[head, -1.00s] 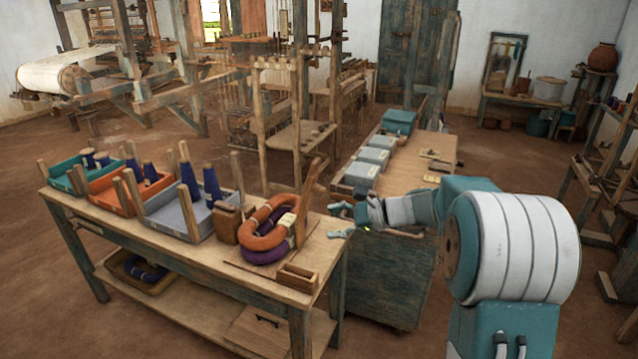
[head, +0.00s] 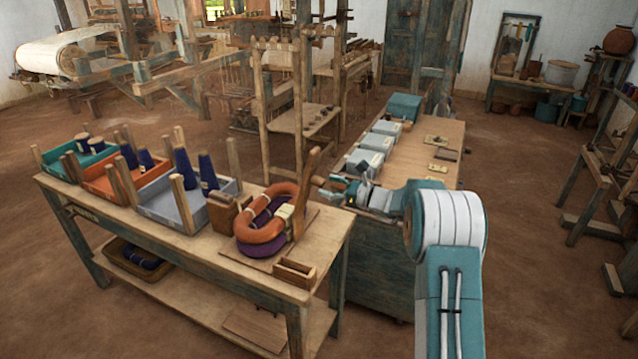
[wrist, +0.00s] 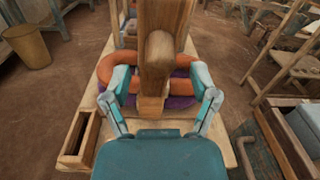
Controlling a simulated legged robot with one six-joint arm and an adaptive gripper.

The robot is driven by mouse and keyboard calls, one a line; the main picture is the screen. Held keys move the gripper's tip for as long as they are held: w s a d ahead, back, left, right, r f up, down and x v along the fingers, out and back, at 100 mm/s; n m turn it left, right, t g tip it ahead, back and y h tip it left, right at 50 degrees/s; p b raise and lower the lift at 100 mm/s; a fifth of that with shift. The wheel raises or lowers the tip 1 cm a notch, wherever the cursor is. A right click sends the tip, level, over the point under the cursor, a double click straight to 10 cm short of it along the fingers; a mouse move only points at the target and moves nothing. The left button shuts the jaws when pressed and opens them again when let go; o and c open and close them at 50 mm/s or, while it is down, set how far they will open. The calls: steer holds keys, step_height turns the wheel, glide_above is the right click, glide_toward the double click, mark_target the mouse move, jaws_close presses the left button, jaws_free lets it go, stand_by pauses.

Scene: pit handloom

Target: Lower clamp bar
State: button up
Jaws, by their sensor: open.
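The wooden clamp bar (head: 303,205) stands raised and slightly tilted at the right end of the front bench, beside an orange yarn hank (head: 252,235) and a purple hank (head: 256,249). In the wrist view the bar (wrist: 178,25) rises in front of me, its rounded handle end pointing toward the camera. My gripper (head: 335,193) is just right of the bar in the head view. Its open fingers (wrist: 158,82) appear on either side of the bar in the wrist view. I cannot tell whether they touch it. The hanks partly hide behind bar and fingers.
The bench (head: 185,255) carries a grey tray (head: 165,213), an orange tray, a teal tray and a small open wooden box (head: 295,272). A second table (head: 425,165) with grey boxes stands close behind my arm.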

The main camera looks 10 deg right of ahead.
mark_target(319, 182)
steer(key=x, duration=0.2)
steer(key=shift+w+a, duration=0.15)
steer(key=shift+w, duration=0.15)
steer(key=shift+a, duration=0.2)
jaws_close()
